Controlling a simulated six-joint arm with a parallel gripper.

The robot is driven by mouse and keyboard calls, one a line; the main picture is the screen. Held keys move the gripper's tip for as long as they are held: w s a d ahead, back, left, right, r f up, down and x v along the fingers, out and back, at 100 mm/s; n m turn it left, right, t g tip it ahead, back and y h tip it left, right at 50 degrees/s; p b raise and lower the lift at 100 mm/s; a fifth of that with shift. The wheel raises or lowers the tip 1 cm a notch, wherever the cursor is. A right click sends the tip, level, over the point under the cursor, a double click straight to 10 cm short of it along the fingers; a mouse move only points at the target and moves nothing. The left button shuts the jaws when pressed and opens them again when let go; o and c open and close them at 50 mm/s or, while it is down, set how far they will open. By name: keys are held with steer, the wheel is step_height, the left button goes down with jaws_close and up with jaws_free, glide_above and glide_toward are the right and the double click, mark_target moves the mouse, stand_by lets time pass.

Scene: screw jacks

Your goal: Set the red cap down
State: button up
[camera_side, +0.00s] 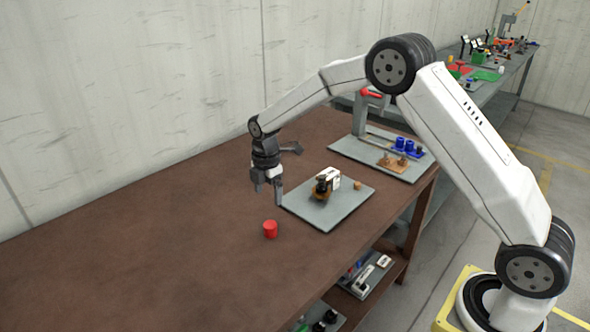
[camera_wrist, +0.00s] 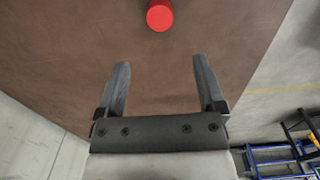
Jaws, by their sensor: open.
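The red cap (camera_side: 270,229) stands on the brown table by itself, in front of the grey plate with the white-and-black device. In the wrist view the red cap (camera_wrist: 160,15) is at the top edge, beyond the fingertips and apart from them. My gripper (camera_side: 267,194) is above the table, up and slightly left of the cap in the side view. Its two fingers (camera_wrist: 161,78) are spread wide with nothing between them.
A grey plate (camera_side: 300,203) carries a white-and-black device (camera_side: 327,183) and a small orange-brown piece (camera_side: 357,185). A second plate (camera_side: 350,148) behind holds blue cylinders (camera_side: 400,143) and brown parts (camera_side: 391,162). The table's left side (camera_side: 130,250) is clear.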

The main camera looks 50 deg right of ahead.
steer(key=shift+s, duration=0.1)
steer(key=s+r+m+t, duration=0.2)
steer(key=s+r+m, duration=0.1)
steer(key=s+m, duration=1.5)
steer(key=s, duration=0.7)
steer(key=shift+r+t, duration=0.15)
steer(key=shift+t, duration=0.15)
